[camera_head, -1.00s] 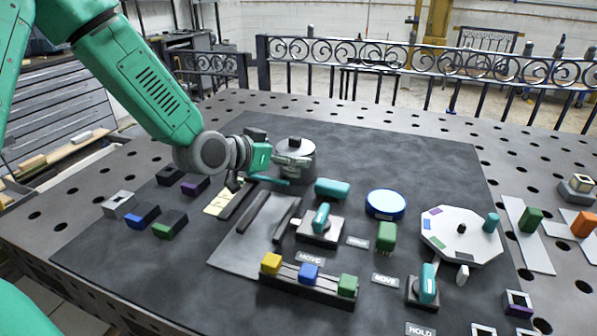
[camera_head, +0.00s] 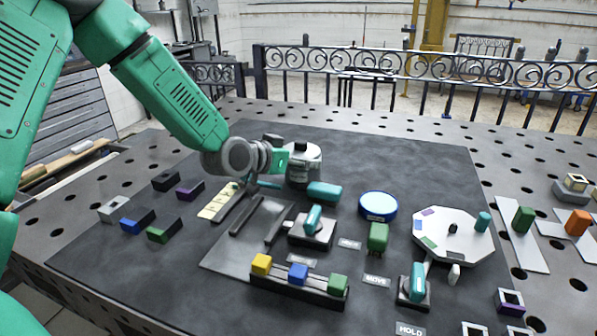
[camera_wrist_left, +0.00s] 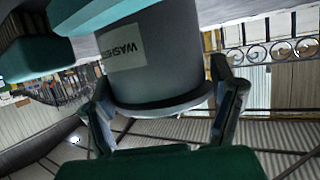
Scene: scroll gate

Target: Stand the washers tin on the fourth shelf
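The washers tin (camera_head: 304,168) is a grey cylinder with a dark cap, at the back of the dark mat in the head view. In the left wrist view the tin (camera_wrist_left: 170,55) fills the upper middle, with a pale label partly reading "WASH". My left gripper (camera_head: 291,162) is at the tin's left side in the head view. In the wrist view the fingers of my left gripper (camera_wrist_left: 162,88) lie on either side of the tin's rim. I cannot tell whether they press on it. I cannot make out the fourth shelf. My right gripper is not in view.
A teal block (camera_head: 324,191) lies just in front of the tin. A lever unit (camera_head: 312,228), a blue round tin (camera_head: 378,206) and a white octagonal plate (camera_head: 453,236) stand nearer and to the right. Small dark blocks are at left. The mat behind the blue tin is clear.

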